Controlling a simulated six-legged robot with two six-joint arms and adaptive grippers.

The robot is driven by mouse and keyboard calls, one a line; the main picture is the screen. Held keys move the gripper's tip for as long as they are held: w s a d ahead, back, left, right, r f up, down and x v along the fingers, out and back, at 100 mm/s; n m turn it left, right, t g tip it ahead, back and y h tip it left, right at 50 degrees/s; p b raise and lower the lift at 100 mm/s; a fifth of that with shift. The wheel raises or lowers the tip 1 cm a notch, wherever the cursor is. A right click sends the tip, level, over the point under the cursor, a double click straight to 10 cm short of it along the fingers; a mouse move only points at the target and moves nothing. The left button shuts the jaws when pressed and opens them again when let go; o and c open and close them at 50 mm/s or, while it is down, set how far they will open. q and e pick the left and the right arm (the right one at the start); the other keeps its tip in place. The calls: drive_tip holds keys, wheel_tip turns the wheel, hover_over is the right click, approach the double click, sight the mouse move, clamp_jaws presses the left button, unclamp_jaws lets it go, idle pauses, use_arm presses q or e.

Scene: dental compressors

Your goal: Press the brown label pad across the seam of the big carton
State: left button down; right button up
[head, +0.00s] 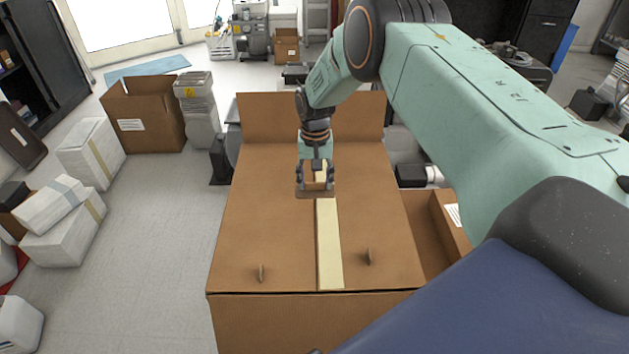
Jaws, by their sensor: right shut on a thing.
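The big brown carton (262,222) fills the middle of the head view, its top closed. My right gripper (315,183) points down over the far part of the top, in line with the strip. It is shut on the brown label pad (315,193), a small flat piece at the fingertips. The pad overlaps the strip in the view; I cannot tell whether it touches the carton. My left gripper is out of view.
Two small brown tabs, left (261,273) and right (368,257), stand up near the carton's front edge. A raised flap (262,117) stands at its back. An open box (437,235) sits to the right.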

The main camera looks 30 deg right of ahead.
sight(314, 190)
drive_tip(key=shift+a+f+b, duration=0.1)
drive_tip(key=shift+f+b, duration=1.1)
drive_tip(key=shift+f, duration=0.35)
wheel_tip(314, 190, down, 3)
drive_tip(key=b, duration=0.2)
drive_tip(key=shift+b, duration=0.3)
drive_tip(key=shift+f, duration=0.1)
drive_tip(key=shift+f+b, duration=0.45)
drive_tip(key=shift+f, duration=0.25)
idle(0.7)
drive_tip(key=o, duration=1.1)
drive_tip(key=shift+r, duration=0.1)
wheel_tip(314, 190, up, 12)
